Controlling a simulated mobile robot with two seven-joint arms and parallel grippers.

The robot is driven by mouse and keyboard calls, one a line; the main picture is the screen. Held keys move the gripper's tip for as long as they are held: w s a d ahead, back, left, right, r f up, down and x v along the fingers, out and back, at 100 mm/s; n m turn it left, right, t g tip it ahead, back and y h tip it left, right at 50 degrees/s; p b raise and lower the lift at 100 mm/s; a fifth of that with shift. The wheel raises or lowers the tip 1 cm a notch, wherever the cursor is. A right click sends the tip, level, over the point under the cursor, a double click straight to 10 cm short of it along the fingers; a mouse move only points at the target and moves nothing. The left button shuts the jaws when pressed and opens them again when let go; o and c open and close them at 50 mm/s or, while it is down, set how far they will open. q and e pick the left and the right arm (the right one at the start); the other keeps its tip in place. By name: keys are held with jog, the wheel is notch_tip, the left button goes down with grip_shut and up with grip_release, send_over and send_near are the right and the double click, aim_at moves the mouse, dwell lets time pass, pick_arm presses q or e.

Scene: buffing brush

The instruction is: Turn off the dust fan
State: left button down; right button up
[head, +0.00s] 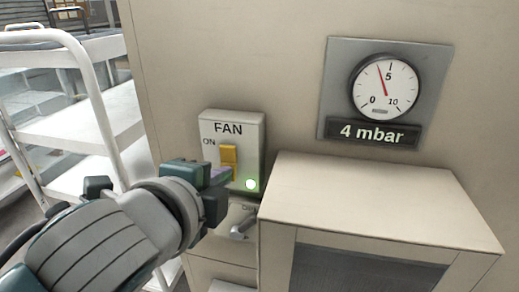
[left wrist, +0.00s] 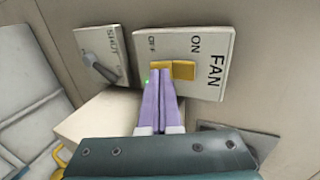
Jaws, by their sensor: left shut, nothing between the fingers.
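The fan switch box (head: 248,131) is a pale box on the cabinet front, labelled FAN, with ON at the upper left. Its yellow switch (head: 229,155) shows its raised part at the upper, ON side. A small light (head: 251,184) glows at the box's lower right, green in the left wrist view. My left gripper (head: 221,176) is shut and empty, its purple fingertips at the switch's lower part. In the left wrist view the fingertips (left wrist: 160,74) overlap the OFF-side edge of the yellow switch (left wrist: 183,70); I cannot tell whether they touch. My right gripper is not in view.
A lever switch (head: 241,227) sits below the fan box. A gauge (head: 386,87) above a "4 mbar" display (head: 374,133) is on the cabinet at right. A beige hood (head: 380,195) juts out right of the switch. A white shelf cart (head: 72,118) stands at left.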

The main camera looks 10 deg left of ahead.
pick_arm(q)
jog(key=shift+w+f+t+b, duration=0.15)
jog(key=shift+t+b, duration=0.15)
jog(key=shift+b, duration=0.45)
jog(key=shift+r+p, duration=0.85)
jog(key=shift+p, duration=0.1)
